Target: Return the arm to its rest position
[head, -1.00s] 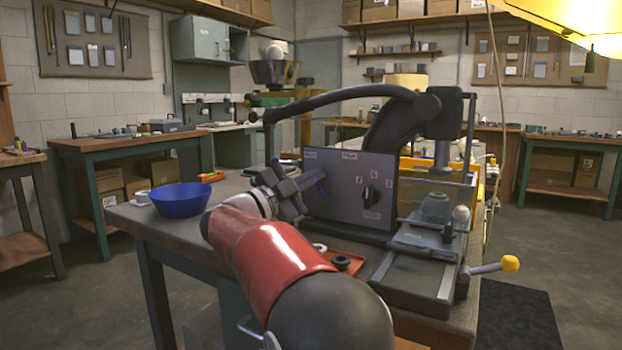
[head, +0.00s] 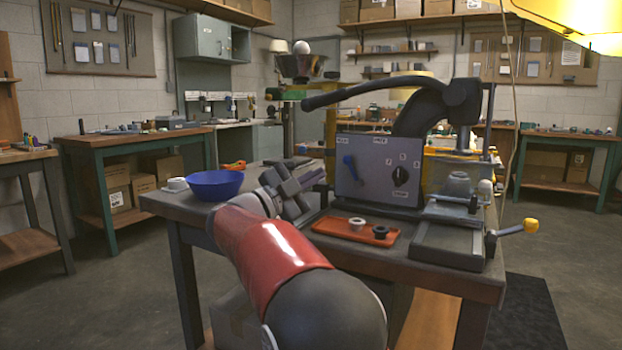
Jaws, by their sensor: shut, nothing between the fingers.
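My gripper (head: 318,178) is at the middle of the head view, over the worktable (head: 205,211), at the end of my red and dark arm. Its fingers look closed and hold nothing. They point right, toward the grey control panel (head: 379,167) of a machine, and sit left of its blue lever (head: 351,170). A small gap seems to show between fingertips and panel, but depth is hard to judge. My arm hides part of the table's front edge.
A blue bowl (head: 214,185) stands left of my gripper, with a white cup (head: 175,184) beside it. An orange tray (head: 338,231) with a white ring (head: 357,223) and a dark ring (head: 380,232) lies right. The machine's long black handle (head: 370,88) reaches over the panel.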

